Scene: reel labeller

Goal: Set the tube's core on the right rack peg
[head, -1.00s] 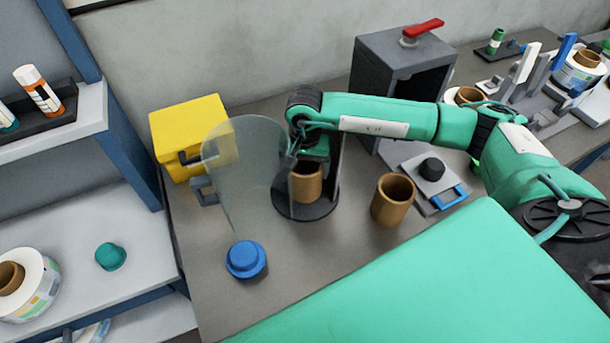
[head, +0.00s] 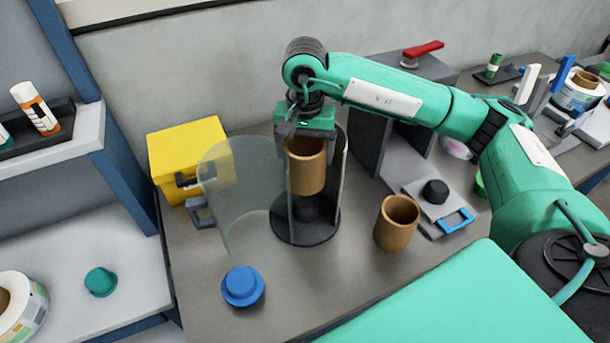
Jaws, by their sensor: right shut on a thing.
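The tube stands on a dark round base (head: 325,232), with a dark upright wall behind and a clear curved door (head: 228,185) swung open to the left. My right gripper (head: 305,138) points down at the top of the tube, shut on a brown cardboard core (head: 306,172). The core is upright and held above the base, still within the tube's outline; a dark hub (head: 312,208) shows beneath it. The gripper's fingertips are partly hidden by the core. I cannot make out a rack peg in this view. My left gripper is not in view.
A second brown core (head: 397,222) stands on the bench (head: 330,285) to the right. A blue knob (head: 242,286) is at the front left and a yellow box (head: 188,150) behind the clear door. A grey housing (head: 395,75) with a red handle stands behind my arm.

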